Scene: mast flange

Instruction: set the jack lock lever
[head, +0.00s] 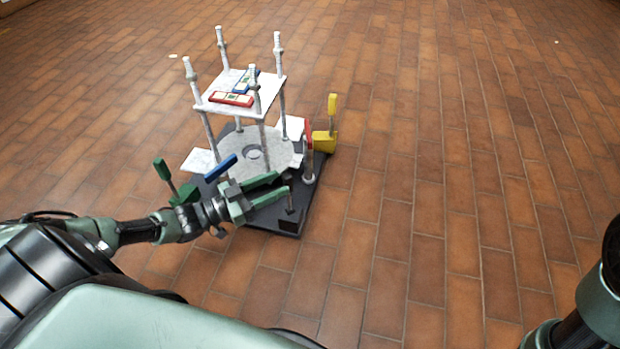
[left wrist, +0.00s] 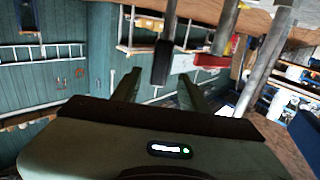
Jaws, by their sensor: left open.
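The mast flange stand has a dark base (head: 312,190), a round grey plate (head: 275,158) and a white upper shelf (head: 215,88) on posts. No label tells which lever is the jack lock lever. A dark lever (head: 289,198) rises near the base's front edge, by a black block (head: 302,219). My left gripper (head: 284,184) is open beside this lever. In the left wrist view a black handle (left wrist: 162,62) stands just beyond and between the open fingers, with no visible grip on it. My right arm shows at the right edge; its gripper is out of view.
A green lever (head: 162,170) and a blue bar (head: 220,168) are on the stand's left side. A yellow lever (head: 332,105) and a red part (head: 308,132) are on its right. Red and blue pieces lie on the shelf. The tiled floor (head: 450,180) to the right is clear.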

